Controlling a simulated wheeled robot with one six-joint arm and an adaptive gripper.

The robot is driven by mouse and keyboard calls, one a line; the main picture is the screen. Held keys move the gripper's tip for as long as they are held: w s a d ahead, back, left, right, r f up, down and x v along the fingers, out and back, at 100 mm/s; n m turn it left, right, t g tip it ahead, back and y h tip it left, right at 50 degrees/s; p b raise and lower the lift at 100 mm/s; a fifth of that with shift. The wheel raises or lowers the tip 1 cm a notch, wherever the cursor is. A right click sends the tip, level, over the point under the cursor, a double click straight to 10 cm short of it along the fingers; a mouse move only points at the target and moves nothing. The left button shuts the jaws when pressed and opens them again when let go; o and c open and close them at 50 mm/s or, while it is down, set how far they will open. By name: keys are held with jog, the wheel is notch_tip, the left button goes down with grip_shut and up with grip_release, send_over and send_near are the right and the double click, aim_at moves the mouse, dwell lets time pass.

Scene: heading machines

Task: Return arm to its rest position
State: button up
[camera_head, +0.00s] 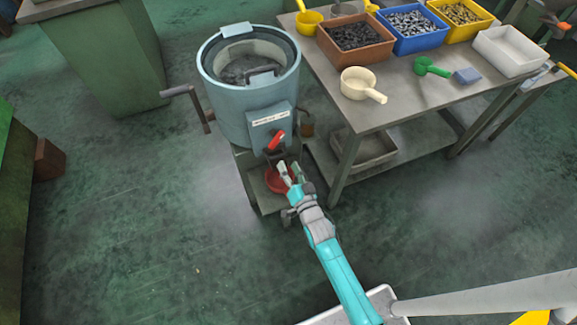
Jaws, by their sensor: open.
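My arm reaches up from the bottom of the view toward a grey-blue drum machine (228,112). My gripper (290,172) is open, with its pale fingers in front of the machine's lower front. Just above the fingertips is a red lever (275,141) on the machine's front box. A red bowl or scoop (275,181) sits low under that box, behind the fingers and partly hidden by them. I cannot tell whether the fingers touch it. Nothing shows between the fingers.
A metal table (397,107) stands right of the machine, with a cream scoop (359,84), a green scoop (430,67) and several bins of small parts. A crank handle (190,98) sticks out on the machine's left. Green floor is open at left and lower right.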

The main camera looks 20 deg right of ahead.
dwell(0.3)
jog(key=s+r+n+g, duration=0.2)
jog(key=s+r+n, duration=0.1)
jog(key=s, duration=2.1)
jog(key=s+r+n+g, duration=0.1)
jog(key=s+r+n, duration=0.3)
jog(key=s+r, duration=1)
jog(key=v, duration=0.3)
jog(key=shift+f, duration=0.25)
